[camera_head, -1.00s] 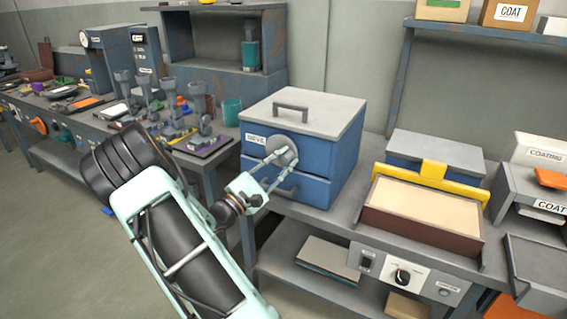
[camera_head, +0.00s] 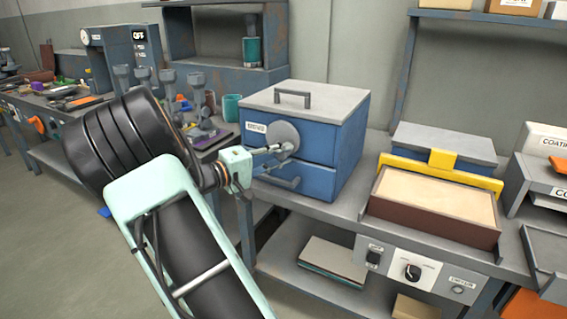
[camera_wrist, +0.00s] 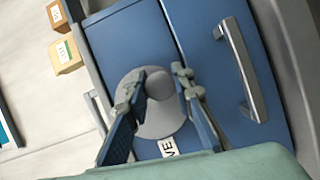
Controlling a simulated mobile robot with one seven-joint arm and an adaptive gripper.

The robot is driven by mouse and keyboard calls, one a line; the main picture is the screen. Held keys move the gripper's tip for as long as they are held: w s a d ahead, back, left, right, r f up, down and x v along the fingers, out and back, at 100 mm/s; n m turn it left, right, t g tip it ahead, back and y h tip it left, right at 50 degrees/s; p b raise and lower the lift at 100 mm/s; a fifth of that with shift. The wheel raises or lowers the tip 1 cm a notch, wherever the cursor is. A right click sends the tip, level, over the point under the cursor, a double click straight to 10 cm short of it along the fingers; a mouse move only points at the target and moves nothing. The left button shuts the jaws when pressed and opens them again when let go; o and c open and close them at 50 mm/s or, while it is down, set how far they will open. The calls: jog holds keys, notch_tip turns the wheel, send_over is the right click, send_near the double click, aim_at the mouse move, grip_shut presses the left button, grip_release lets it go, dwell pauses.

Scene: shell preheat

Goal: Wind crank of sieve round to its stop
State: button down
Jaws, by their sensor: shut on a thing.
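The sieve is a blue box (camera_head: 342,158) with a grey lid, standing on the bench in the head view. Its grey round crank disc (camera_head: 282,132) is on the front face, beside a white label. My gripper (camera_head: 279,153) reaches the disc's lower part from the left. In the wrist view, my gripper's fingers (camera_wrist: 158,74) stand on either side of the crank's grey knob (camera_wrist: 160,86), shut on it. The disc (camera_wrist: 158,119) shows behind the knob, with the label partly hidden. The head view does not show the grip clearly.
A drawer handle (camera_head: 284,183) juts out just below the crank. A sand-filled brown tray (camera_head: 425,221) with a yellow bar stands to the right. Cups and funnel stands (camera_head: 196,100) crowd the bench to the left. The floor in front is clear.

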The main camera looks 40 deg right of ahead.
jog(key=m+b, duration=0.1)
jog(key=m+y+b, duration=0.1)
jog(key=b, duration=0.1)
jog(key=w+f+m+b, duration=0.1)
jog(key=b, duration=0.1)
jog(key=shift+a+m+t+y, duration=0.25)
jog(key=shift+m+t+y, duration=0.05)
jog(key=shift+m+t, duration=0.1)
jog(key=b, duration=0.1)
jog(key=m+b, duration=0.1)
jog(key=shift+w+a+m+t+y+b, duration=0.1)
jog(key=shift+w+m+t+y+b, duration=0.2)
jog(key=shift+w+y+b, duration=0.1)
jog(key=shift+r, duration=0.1)
jog(key=shift+r+m+b, duration=0.1)
jog(key=shift+m+b, duration=0.2)
jog(key=c, duration=1.7)
grip_release()
jog(key=shift+o, duration=0.2)
